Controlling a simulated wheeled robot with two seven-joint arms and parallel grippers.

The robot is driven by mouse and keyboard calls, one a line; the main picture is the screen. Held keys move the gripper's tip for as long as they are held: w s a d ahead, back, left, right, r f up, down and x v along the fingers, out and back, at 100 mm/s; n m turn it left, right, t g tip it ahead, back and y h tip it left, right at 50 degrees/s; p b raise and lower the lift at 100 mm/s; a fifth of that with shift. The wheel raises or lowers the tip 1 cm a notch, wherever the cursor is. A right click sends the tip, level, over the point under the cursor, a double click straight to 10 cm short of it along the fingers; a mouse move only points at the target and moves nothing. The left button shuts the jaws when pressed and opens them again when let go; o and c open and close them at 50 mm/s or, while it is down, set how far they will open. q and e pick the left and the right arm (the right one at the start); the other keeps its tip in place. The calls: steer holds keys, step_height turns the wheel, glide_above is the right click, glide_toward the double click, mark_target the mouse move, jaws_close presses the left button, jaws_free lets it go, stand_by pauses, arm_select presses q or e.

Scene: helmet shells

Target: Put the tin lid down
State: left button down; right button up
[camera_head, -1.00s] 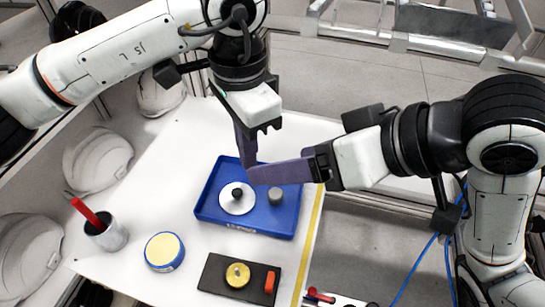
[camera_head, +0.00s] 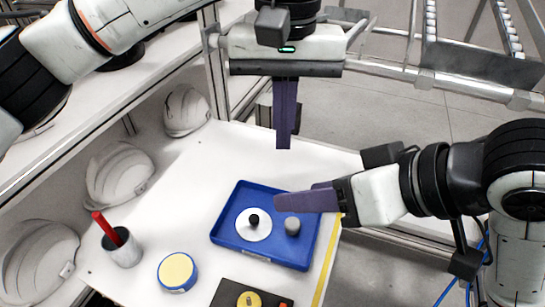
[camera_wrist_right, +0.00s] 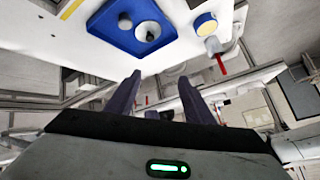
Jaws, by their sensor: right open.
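The tin lid, a pale disc with a black knob (camera_head: 253,221), lies flat in the blue tray (camera_head: 223,232). It also shows in the right wrist view (camera_wrist_right: 141,33). The round blue tin with a pale yellow top (camera_head: 178,271) stands on the table to the left of the tray, apart from it. My left gripper (camera_head: 284,147) is shut and empty, raised beyond the tray with fingers pointing down. My right gripper (camera_head: 277,205) is open and empty, seen side-on over the tray's right part; its two spread fingers show in the right wrist view (camera_wrist_right: 158,82).
A grey cylinder (camera_head: 292,226) stands in the tray beside the lid. A grey cup (camera_head: 123,250) with a red-handled thing stands at left. A dark board (camera_head: 225,293) with a yellow round piece lies in front. White helmet shells (camera_head: 120,175) sit on the left shelf. White table behind the tray is clear.

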steer(key=shift+m+g+h, duration=0.3)
steer(key=shift+g+h, duration=0.3)
steer(key=shift+h, duration=0.3)
steer(key=a, duration=0.1)
steer(key=a+f, duration=0.1)
steer(key=a, duration=0.3)
steer(key=shift+w+a+f, duration=0.15)
steer(key=shift+w+f, duration=0.25)
steer(key=shift+c, duration=0.7)
steer(key=m+h, duration=0.2)
steer(key=h, duration=0.2)
glide_toward(254, 217)
steer(key=x, duration=0.8)
steer(key=shift+f, duration=0.1)
steer(key=shift+c, duration=0.2)
jaws_close()
arm_select(q)
steer(key=c, duration=2)
jaws_free()
steer(key=shift+c, duration=0.2)
